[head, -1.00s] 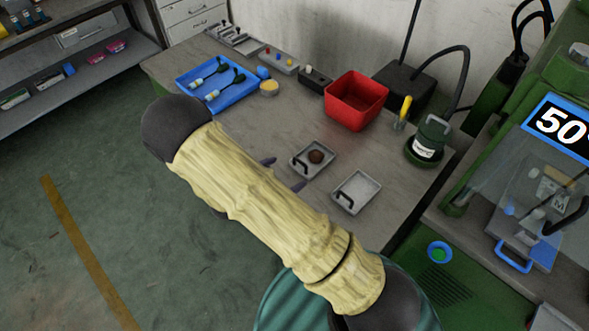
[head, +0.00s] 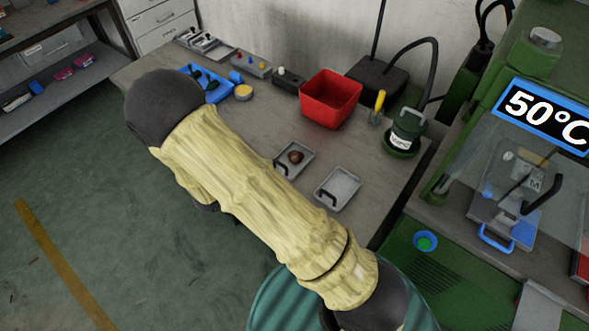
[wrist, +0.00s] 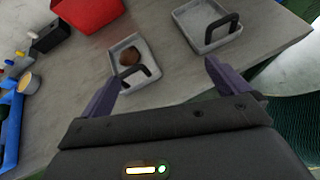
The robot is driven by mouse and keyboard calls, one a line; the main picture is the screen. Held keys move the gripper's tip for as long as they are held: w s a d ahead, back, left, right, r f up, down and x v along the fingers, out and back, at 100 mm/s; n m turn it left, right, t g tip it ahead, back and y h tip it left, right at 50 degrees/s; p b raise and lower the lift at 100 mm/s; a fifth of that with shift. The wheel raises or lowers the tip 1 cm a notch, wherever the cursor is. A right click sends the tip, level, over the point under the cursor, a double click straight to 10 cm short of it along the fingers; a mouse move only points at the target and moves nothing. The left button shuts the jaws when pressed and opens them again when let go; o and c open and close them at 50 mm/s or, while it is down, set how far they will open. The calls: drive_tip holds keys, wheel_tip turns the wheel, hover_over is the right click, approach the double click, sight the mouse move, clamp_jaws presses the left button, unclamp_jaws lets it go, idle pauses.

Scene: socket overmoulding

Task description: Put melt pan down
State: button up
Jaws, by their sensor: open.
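Two small grey pans with black handles rest on the workbench; I cannot tell which is the melt pan. One pan (head: 284,168) holds a brown lump (head: 295,157); it also shows in the wrist view (wrist: 115,56). The other pan (head: 345,182) is empty and lies to its right, also in the wrist view (wrist: 190,17). My gripper (wrist: 160,78) is open and empty, its purple fingers spread. In the wrist view its fingertips are just below the pans, apart from both handles. In the head view my arm hides the gripper.
A red bin (head: 331,98), a green container (head: 403,134) and a yellow-handled tool (head: 378,106) stand behind the pans. A blue tray (head: 218,92) is at the far left. A press with a 50°C display (head: 546,116) stands right.

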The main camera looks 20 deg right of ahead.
drive_tip(key=s+d+r+m+y, duration=0.2)
drive_tip(key=s+r+m+y, duration=0.1)
drive_tip(key=m, duration=0.4)
drive_tip(key=s+d+r+m+g+y, duration=0.1)
drive_tip(key=s+d+r+m+y, duration=0.1)
drive_tip(key=r+m, duration=0.4)
drive_tip(key=s+d+r+m+y, duration=0.2)
drive_tip(key=s+r+m+y, duration=0.2)
drive_tip(key=m, duration=0.4)
drive_tip(key=shift+r+g+y, duration=0.4)
drive_tip(key=shift+r+y, duration=0.25)
drive_tip(key=shift+y, duration=0.45)
